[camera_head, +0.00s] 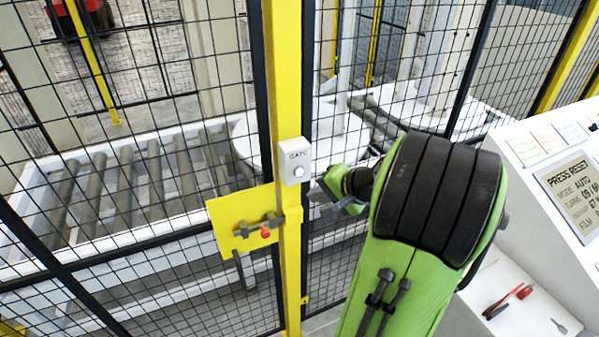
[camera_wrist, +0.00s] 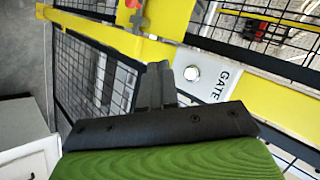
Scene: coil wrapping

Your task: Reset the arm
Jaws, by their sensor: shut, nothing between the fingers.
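My green and black arm reaches up from the bottom of the head view. My gripper (camera_head: 322,190) is at its end, close to the right side of a white box marked GATE (camera_head: 294,161) with a round button. In the wrist view my gripper (camera_wrist: 158,72) has its two dark fingers together and empty. The GATE box (camera_wrist: 205,78) is just right of the fingertips there. I cannot tell whether the fingers touch it.
A yellow post (camera_head: 287,90) carries the box. A yellow plate with a latch and red knob (camera_head: 240,222) is at its left. Black mesh fence panels stand on both sides. A roller conveyor (camera_head: 120,190) lies behind. A white control console (camera_head: 560,180) stands at the right.

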